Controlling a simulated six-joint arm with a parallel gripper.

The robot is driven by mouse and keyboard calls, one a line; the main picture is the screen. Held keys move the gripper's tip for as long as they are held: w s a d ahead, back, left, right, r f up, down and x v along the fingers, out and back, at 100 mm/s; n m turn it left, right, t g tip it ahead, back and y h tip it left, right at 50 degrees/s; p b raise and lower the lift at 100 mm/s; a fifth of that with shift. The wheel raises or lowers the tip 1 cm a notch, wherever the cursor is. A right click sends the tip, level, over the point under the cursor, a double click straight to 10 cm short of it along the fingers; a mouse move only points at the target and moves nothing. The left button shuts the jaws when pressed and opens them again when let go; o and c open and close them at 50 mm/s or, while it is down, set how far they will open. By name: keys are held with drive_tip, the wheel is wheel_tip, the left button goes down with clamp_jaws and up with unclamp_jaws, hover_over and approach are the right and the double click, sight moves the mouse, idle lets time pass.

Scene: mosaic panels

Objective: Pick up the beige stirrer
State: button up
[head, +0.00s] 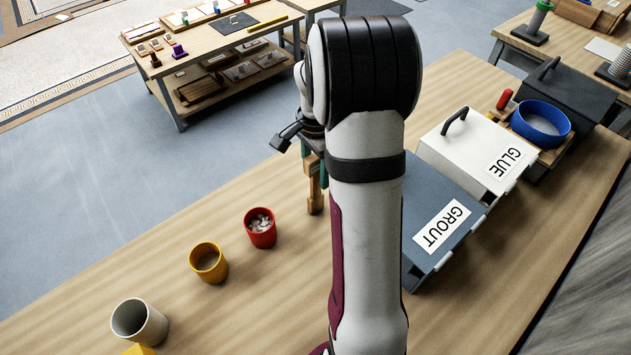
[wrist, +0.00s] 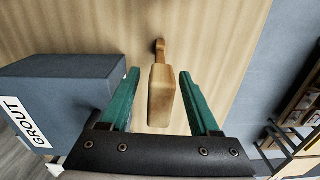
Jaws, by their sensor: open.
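The beige stirrer (wrist: 163,95) is a pale wooden piece with a wide block part and a narrower, darker brown end. In the wrist view it lies between the two teal fingers of my gripper (wrist: 160,74), with a visible gap on each side. My gripper is open and does not appear to touch it. In the head view the stirrer (head: 315,190) shows as an upright wooden shape over the bench, left of my arm. My arm hides most of the gripper there, and I cannot tell whether the stirrer's lower end touches the bench.
A dark GROUT box (head: 440,225) stands close to the gripper, also in the wrist view (wrist: 62,100). A white GLUE box (head: 478,150) is behind it. Red (head: 261,237), yellow (head: 204,274) and grey (head: 149,325) cups stand at left. Bare bench lies between cups and arm.

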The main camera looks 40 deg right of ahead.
clamp_jaws()
idle(0.3)
